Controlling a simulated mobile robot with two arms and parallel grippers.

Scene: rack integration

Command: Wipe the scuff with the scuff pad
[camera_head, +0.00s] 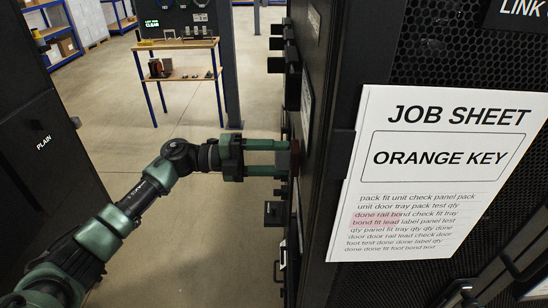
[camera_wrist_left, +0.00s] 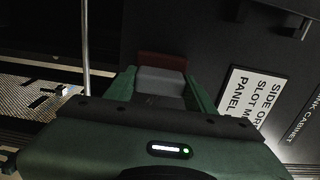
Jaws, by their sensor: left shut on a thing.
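My left gripper (camera_head: 283,158) reaches across from the left and is shut on the scuff pad (camera_head: 295,158), a grey block with a dark red face. The pad's red face is against or very close to the dark cabinet side; I cannot tell whether it touches. In the left wrist view the grey pad body (camera_wrist_left: 160,82) sits between the green fingers, with its red layer (camera_wrist_left: 163,61) beyond. I cannot make out the scuff in either view; the pad or gripper may hide it. My right gripper is not in view.
A job sheet (camera_head: 430,170) reading ORANGE KEY hangs on the near cabinet face. A white label (camera_wrist_left: 252,100) is beside the pad in the wrist view. Black handles and boxes (camera_head: 291,78) jut from the cabinet side. A workbench (camera_head: 180,75) stands behind; the floor between is clear.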

